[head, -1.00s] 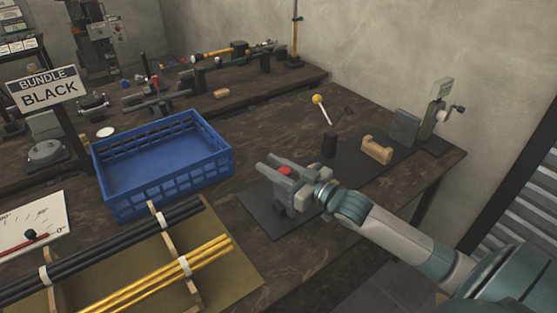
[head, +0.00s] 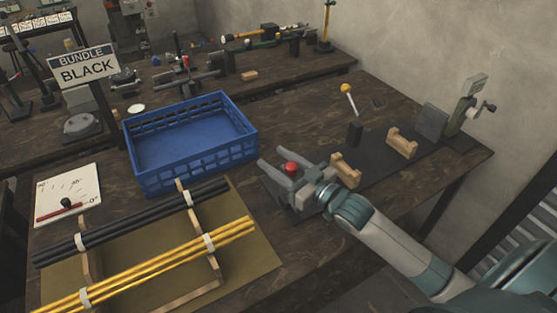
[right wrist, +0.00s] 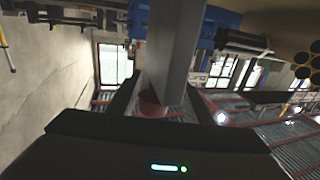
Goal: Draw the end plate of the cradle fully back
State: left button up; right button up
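The cradle's two wooden rests (head: 402,143) and (head: 345,170) stand on the dark mat, with a grey upright plate (head: 432,122) at their right end. A red knob (head: 291,168) stands at the left end, among grey parts that seem to be the movable end plate; my gripper hides much of it. My right gripper (head: 296,182) is around this knob, which sits between the dark fingers in the right wrist view (right wrist: 152,104). A grey bar there hides part of the knob. The knob moves with the gripper, so it seems shut on it. My left gripper is not in view.
A blue crate (head: 196,180) stands left of the mat. Black and yellow rod bundles (head: 130,275) lie on a wooden rack in front.

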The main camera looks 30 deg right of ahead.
jog(key=shift+d, duration=0.15)
jog(key=b+v, duration=0.2)
jog(key=v, duration=0.7)
jog(key=shift+s, duration=0.3)
jog(key=b, duration=0.1)
send_near(295, 173)
jog(key=shift+s, duration=0.75)
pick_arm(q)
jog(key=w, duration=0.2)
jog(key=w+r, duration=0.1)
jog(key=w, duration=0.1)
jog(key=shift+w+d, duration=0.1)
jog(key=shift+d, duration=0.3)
pick_arm(e)
jog(key=shift+d+r, duration=0.1)
jog(key=shift+d, duration=0.05)
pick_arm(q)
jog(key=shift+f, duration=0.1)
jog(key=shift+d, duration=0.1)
